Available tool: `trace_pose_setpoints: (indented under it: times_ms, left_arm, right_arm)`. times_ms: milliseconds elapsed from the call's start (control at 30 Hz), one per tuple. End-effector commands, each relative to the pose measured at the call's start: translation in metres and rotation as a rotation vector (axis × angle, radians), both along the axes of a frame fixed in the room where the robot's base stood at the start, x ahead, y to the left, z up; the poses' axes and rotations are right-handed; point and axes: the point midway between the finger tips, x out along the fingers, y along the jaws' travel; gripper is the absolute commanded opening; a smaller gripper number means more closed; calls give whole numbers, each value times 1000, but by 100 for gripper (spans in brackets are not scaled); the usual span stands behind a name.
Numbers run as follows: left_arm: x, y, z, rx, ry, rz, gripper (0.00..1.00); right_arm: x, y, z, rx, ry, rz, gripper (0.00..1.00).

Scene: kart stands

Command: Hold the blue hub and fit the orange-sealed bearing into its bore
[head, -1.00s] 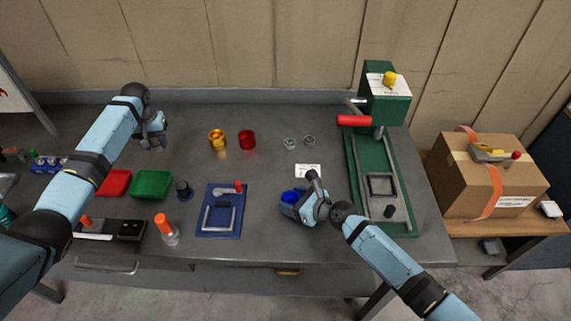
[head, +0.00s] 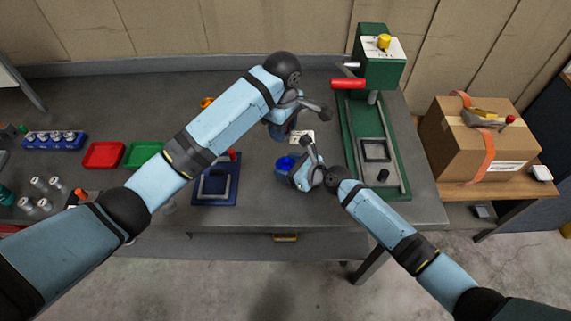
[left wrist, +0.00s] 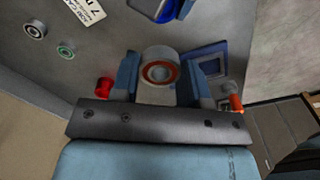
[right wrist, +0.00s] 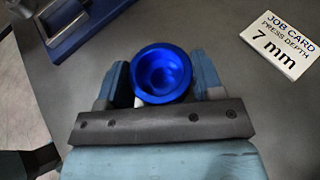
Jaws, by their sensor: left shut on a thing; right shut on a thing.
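The blue hub (head: 285,163) is in my right gripper (head: 290,172). In the right wrist view the hub (right wrist: 161,72) sits between both fingers, its open bore facing the camera. My left gripper (head: 283,133) is a little beyond and above it, close to the job card, apart from the hub. In the left wrist view the orange-sealed bearing (left wrist: 148,60) is gripped between the blue fingers, its orange ring facing the camera. The bearing is hidden in the head view. A blue part at the left wrist view's top edge looks like the hub, mostly cut off.
A job card (head: 301,137) reads 7 mm. The green press (head: 350,125) stands to the right.

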Motion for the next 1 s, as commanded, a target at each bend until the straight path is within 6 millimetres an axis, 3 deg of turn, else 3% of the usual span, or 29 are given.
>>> trace_pose_setpoints:
  times_ms: [67,300,733,1000]
  left_arm:
    - [-4,-6,-4,0,0,15,12]
    - [-5,-6,-46,4,0,23,12]
    - [-5,-7,-93,1,1,22,12]
    - [-5,-7,-98,-1,-2,21,12]
  right_arm:
    - [0,0,0,0,0,0,27]
    - [0,0,0,0,0,0,27]
    - [0,0,0,0,0,0,27]
    - [0,0,0,0,0,0,27]
